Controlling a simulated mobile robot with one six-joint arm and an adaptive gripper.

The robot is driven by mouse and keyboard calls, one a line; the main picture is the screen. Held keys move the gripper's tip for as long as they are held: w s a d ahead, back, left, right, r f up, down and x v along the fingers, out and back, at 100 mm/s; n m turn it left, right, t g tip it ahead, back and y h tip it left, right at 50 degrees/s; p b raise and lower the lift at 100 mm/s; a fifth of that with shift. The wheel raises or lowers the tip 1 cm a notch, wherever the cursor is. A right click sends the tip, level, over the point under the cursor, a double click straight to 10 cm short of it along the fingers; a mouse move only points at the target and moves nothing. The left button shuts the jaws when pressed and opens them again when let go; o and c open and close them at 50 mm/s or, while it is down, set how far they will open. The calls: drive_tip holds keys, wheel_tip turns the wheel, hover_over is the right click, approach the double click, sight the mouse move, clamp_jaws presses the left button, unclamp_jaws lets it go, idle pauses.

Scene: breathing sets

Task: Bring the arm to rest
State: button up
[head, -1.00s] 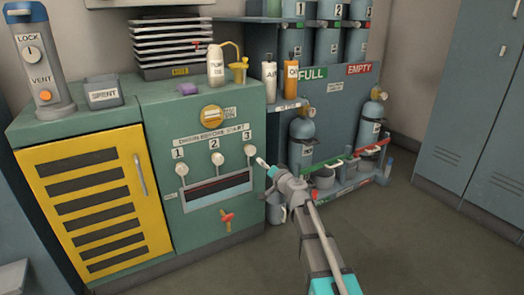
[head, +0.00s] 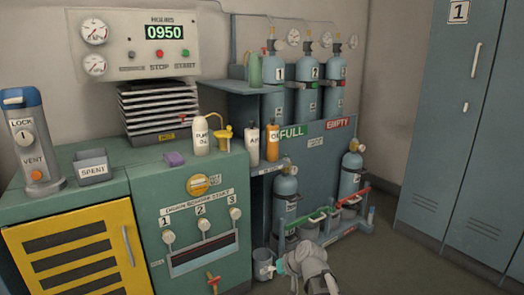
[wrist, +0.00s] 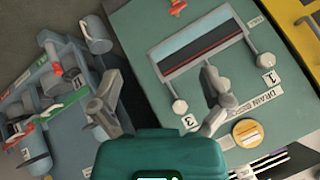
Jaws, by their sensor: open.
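My gripper (wrist: 160,88) shows in the wrist view with its two grey fingers spread wide and nothing between them. The green drain panel (wrist: 210,45) lies beyond the fingers, with the white knob marked 3 (wrist: 180,106) between them. In the head view, a folded part of my arm shows low at the bottom centre, in front of the cylinder rack; the fingers cannot be made out there.
A grey bucket (head: 262,264) stands on the floor beside the green cabinet (head: 205,165), close to my arm. The cylinder rack (head: 325,165) is behind. Blue lockers (head: 460,130) stand at the right. Floor (head: 400,265) is clear before them.

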drive_tip(key=s+d+r+m+g+h+p, duration=0.3)
drive_tip(key=s+d+g+h+p, duration=0.3)
drive_tip(key=s+d, duration=0.8)
wheel_tip(320, 180, up, 37)
drive_tip(key=t+p, duration=0.1)
drive_tip(key=p, duration=3.6)
drive_tip(key=shift+w+a+h+p, duration=0.2)
drive_tip(key=shift+a+h+p, duration=0.1)
drive_tip(key=c, duration=0.5)
drive_tip(key=shift+c, duration=0.4)
